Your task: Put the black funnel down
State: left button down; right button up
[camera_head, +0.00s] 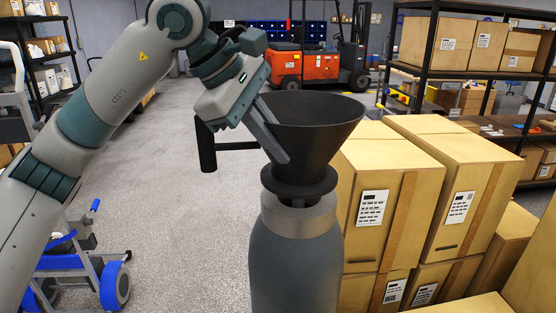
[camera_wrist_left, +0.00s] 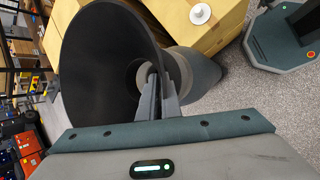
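The black funnel (camera_head: 318,125) is upright with its wide mouth up, above a grey cylinder (camera_head: 295,262) with a metallic top. Its collar and short spout are over the cylinder's top; I cannot tell whether it rests there. A black handle sticks out on its left. My left gripper (camera_head: 278,148) lies against the funnel's left side, fingers pointing down. In the left wrist view the fingers (camera_wrist_left: 158,95) are close together at the wall of the funnel (camera_wrist_left: 100,65), appearing shut on it. The grey cylinder shows behind it (camera_wrist_left: 200,72). My right gripper is out of view.
Stacked cardboard boxes (camera_head: 392,175) stand close to the right of the cylinder. A white disc (camera_wrist_left: 200,14) lies on a box. A blue-wheeled cart (camera_head: 85,268) is at lower left. The floor (camera_head: 190,235) left of the cylinder is clear. A red forklift (camera_head: 305,65) and shelves stand behind.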

aim_at(294, 185)
pick_arm(q)
notch_tip(294, 185, down, 4)
jog(key=shift+r+p, duration=0.1)
jog(key=shift+p, duration=1)
jog(key=shift+d, duration=0.1)
jog(key=shift+f, duration=0.2)
jog(key=c, duration=2)
grip_release()
